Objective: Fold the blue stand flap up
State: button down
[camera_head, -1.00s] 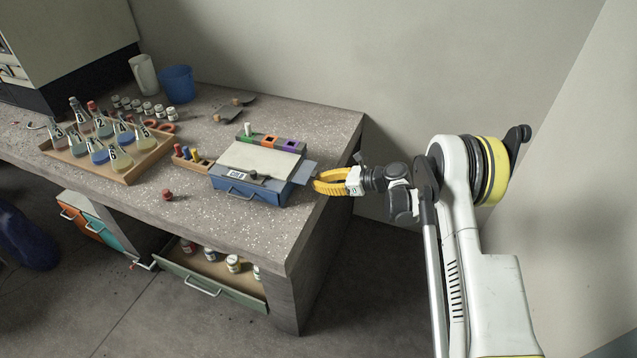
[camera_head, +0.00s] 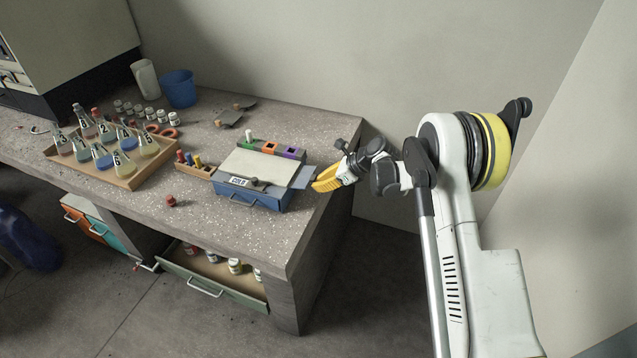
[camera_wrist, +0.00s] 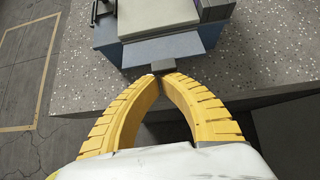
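The blue box (camera_head: 250,196) stands near the right end of the bench, with a pale flat top (camera_head: 258,166) and a label on its front. The blue stand flap (camera_head: 303,177) sticks out from its right side, and it shows in the wrist view (camera_wrist: 170,52) as a blue plate with a small grey tab (camera_wrist: 184,67) at its near edge. My gripper (camera_head: 314,187) is by the flap's outer edge, its yellow fingers brought together at the tips (camera_wrist: 160,75), just at the tab. I cannot tell whether the tips touch it; nothing is visibly held.
A rack with coloured blocks (camera_head: 270,147) stands behind the box, and a small bottle tray (camera_head: 195,172) to its left. A wooden tray (camera_head: 128,180) of flasks is farther left. A red-capped item (camera_head: 171,201) lies near the front. The bench's right edge is below my gripper.

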aim_at(312, 179)
jog(key=shift+a+r+h+p, duration=0.15)
jog(key=shift+r+h+p, duration=0.2)
jog(key=shift+r+h, duration=0.2)
jog(key=shift+r+p, duration=0.55)
jog(key=shift+r, duration=0.05)
jog(key=shift+w+a+r+g+h+p, duration=0.1)
jog(key=shift+a+r+g+h+p, duration=0.2)
jog(key=shift+r+g+h+p, duration=0.45)
jog(key=h, duration=0.1)
jog(key=a+r+h, duration=0.1)
jog(key=h, duration=0.1)
jog(key=shift+w+r+p, duration=0.1)
jog(key=shift+w+p, duration=0.05)
jog(key=shift+p, duration=0.25)
jog(key=h, duration=0.1)
jog(key=a+r+g+h+p, duration=0.1)
jog(key=h, duration=0.1)
jog(key=shift+w+a+r, duration=0.2)
jog(key=shift+w+r, duration=0.1)
jog(key=shift+w+a+r+p, duration=0.15)
jog(key=shift+w+a+r, duration=0.1)
jog(key=shift+a, duration=0.35)
jog(key=shift+w+a+r+p, duration=0.15)
jog(key=shift+a+r, duration=0.1)
jog(key=shift+a, duration=0.4)
